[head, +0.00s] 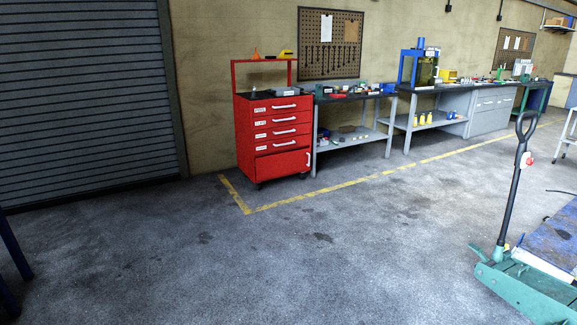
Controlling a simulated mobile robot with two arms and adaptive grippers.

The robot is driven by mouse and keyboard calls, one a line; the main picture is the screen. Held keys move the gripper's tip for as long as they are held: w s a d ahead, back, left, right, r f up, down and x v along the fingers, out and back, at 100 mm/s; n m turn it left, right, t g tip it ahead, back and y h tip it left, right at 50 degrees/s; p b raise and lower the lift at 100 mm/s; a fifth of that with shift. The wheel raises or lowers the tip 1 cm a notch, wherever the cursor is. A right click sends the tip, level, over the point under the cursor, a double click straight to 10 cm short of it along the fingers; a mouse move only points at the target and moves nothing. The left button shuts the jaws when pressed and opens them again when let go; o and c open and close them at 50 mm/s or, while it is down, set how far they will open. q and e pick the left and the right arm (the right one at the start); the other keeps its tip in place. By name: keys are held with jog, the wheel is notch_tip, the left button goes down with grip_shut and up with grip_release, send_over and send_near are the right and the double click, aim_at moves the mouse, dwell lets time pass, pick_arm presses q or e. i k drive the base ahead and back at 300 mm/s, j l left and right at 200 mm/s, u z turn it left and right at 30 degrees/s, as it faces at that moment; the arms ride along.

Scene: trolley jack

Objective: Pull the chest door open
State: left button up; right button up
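The red tool chest (243,130) stands against the back wall, left of the workbenches. It has several drawers with white handles, and below them a wide red door (280,166) with a white upright handle (308,159) at its right edge. The door looks closed. The chest stands on dark casters, well ahead of me across the floor. Neither of my grippers shows in the head view.
Open concrete floor (230,260) with a yellow line lies before the chest. A grey workbench (350,134) stands right beside it. A roller shutter (80,90) is at left. A green trolley jack (520,285) with an upright black handle is at lower right.

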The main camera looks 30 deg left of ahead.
aim_at(275, 165)
jog(key=i+j+u, duration=0.25)
jog(key=i, duration=0.15)
jog(key=i+u, duration=0.25)
jog(key=i, duration=0.2)
jog(key=i+j+u, duration=0.1)
jog(key=i+u, duration=0.2)
jog(key=i, duration=2.3)
